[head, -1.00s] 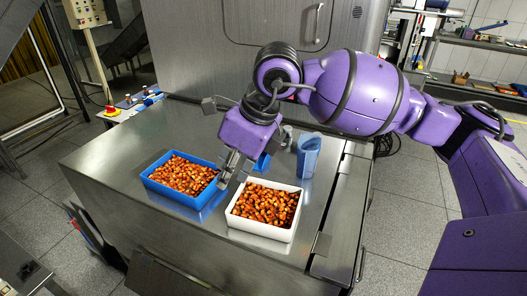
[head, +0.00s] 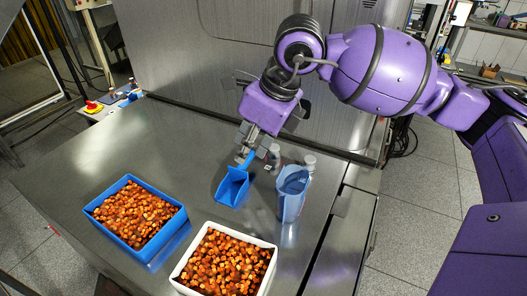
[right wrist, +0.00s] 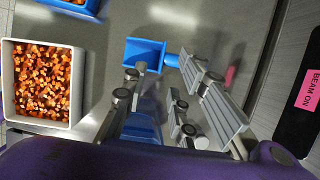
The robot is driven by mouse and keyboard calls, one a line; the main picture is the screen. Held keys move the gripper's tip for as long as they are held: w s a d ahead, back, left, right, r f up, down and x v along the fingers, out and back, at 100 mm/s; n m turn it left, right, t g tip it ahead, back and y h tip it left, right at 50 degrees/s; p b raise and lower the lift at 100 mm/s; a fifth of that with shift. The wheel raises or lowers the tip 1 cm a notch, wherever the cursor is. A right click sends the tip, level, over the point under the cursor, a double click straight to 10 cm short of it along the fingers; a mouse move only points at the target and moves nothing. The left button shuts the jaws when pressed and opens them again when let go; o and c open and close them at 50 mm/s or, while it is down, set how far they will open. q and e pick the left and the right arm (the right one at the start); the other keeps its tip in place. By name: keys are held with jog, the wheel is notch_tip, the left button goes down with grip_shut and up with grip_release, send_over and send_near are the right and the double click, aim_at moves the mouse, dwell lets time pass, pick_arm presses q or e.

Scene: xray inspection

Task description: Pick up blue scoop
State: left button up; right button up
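The blue scoop (head: 232,187) lies on the metal table, its handle pointing away toward the back. It also shows in the right wrist view (right wrist: 143,52), with its short handle toward the fingertips. My right gripper (head: 249,150) is at the handle end of the scoop. In the right wrist view its fingers (right wrist: 163,66) are spread, with the handle near the gap between the tips. I cannot tell whether they touch it. My left gripper is not in view.
A blue bin (head: 170,232) and a white bin (head: 180,279), both full of orange-brown pieces, stand at the front. A blue pitcher (head: 292,197) stands right of the scoop. Small grey-capped bottles (head: 309,161) are close behind it. A metal cabinet (head: 190,60) rises behind.

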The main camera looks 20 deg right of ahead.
aim_at(238, 169)
jog(key=x, duration=0.7)
jog(key=shift+w+d+f+p, duration=0.15)
jog(key=shift+w+f+p, duration=0.1)
jog(key=shift+p, duration=0.15)
grip_shut()
